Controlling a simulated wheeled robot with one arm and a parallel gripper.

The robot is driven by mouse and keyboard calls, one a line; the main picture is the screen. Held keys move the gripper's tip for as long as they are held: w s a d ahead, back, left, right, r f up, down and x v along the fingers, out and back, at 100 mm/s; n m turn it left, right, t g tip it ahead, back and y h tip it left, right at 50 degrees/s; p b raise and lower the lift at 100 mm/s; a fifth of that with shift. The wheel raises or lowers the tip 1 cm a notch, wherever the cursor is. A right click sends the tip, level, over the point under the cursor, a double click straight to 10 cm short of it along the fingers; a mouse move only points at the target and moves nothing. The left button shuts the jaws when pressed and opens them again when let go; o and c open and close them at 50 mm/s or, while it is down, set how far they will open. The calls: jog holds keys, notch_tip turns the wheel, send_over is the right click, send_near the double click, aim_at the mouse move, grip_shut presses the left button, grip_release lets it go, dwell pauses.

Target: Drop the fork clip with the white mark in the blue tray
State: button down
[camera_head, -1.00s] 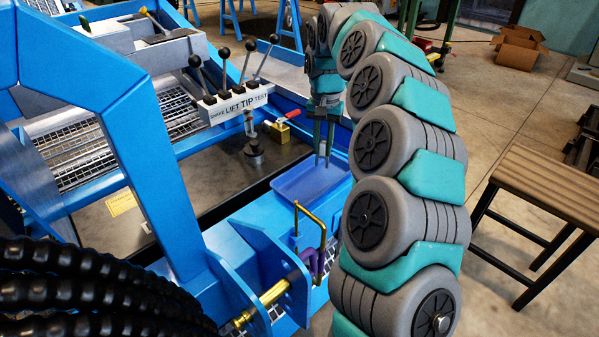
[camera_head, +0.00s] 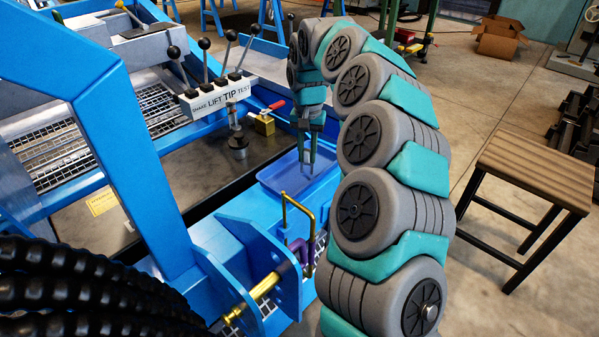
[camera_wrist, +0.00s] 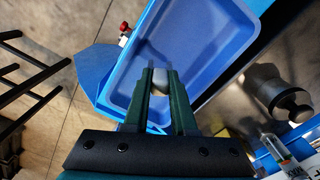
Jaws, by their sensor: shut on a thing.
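My gripper (camera_head: 308,172) points down over the blue tray (camera_head: 270,181). In the wrist view, my gripper (camera_wrist: 160,82) is shut on a small pale grey and tan piece (camera_wrist: 159,85), taken to be the fork clip. Most of the piece is hidden between the fingers, and I cannot make out a white mark. The blue tray (camera_wrist: 205,50) spreads out beneath the fingertips in the wrist view, and its visible floor looks empty. In the head view the held piece is too small to tell.
Blue frame beams (camera_head: 120,130) rise at left. A stool (camera_head: 535,170) stands at right.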

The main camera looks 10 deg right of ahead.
jog(key=c, duration=0.7)
grip_release()
jog(key=shift+o, duration=0.2)
notch_tip(320, 180, up, 7)
jog(key=shift+r, duration=0.4)
